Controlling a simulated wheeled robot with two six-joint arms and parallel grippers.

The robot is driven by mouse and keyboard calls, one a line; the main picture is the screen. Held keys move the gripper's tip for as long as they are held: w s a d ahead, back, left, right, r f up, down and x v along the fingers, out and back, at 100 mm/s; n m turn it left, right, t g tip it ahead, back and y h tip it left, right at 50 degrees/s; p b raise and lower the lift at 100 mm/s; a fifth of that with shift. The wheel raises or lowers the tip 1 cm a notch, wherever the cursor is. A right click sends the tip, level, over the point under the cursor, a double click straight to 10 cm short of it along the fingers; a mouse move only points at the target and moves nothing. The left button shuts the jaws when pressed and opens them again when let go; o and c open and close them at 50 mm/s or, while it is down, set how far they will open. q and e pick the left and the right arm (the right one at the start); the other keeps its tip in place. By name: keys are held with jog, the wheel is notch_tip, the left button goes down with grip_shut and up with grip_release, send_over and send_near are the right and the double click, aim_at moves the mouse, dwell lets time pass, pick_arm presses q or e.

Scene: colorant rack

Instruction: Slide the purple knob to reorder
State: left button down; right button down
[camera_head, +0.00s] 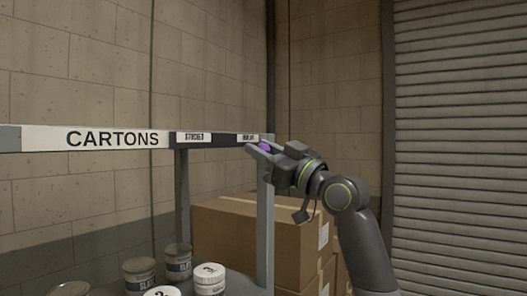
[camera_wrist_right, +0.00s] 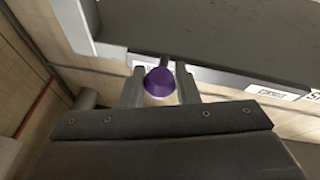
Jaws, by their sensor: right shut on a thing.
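The purple knob (camera_head: 264,147) is at the right end of the dark slot strip on the shelf's front rail (camera_head: 12,139). My right gripper (camera_head: 259,147) is shut on it. In the right wrist view the knob (camera_wrist_right: 159,82) sits between the two fingers of the gripper (camera_wrist_right: 160,85). Two small white labels lie along the strip: a left label (camera_head: 193,137) and a right label (camera_head: 247,137) close to the knob. Their print is too small to read surely. My left gripper is not in view.
The rail carries a "CARTONS" sign (camera_head: 112,138). Below are several cans, including a white-lidded one (camera_head: 209,280). Cardboard boxes (camera_head: 225,228) stand behind the rack post (camera_head: 265,235). A roller shutter (camera_head: 460,150) is at the right.

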jog(key=shift+d+r, duration=0.1)
jog(key=shift+r, duration=0.05)
jog(key=c, duration=1.4)
grip_release()
jog(key=shift+o, duration=1.4)
jog(key=shift+w+d, duration=0.15)
jog(key=shift+w, duration=0.05)
jog(key=shift+s+d+f, duration=0.15)
jog(key=shift+s+f, duration=0.15)
jog(key=shift+f, duration=0.05)
pick_arm(q)
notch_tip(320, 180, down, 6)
jog(key=b, duration=0.6)
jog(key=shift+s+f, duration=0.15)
pick_arm(e)
jog(key=v, duration=1.6)
jog(key=shift+d, duration=0.3)
jog(key=shift+s+f, duration=0.1)
jog(key=shift+f, duration=0.05)
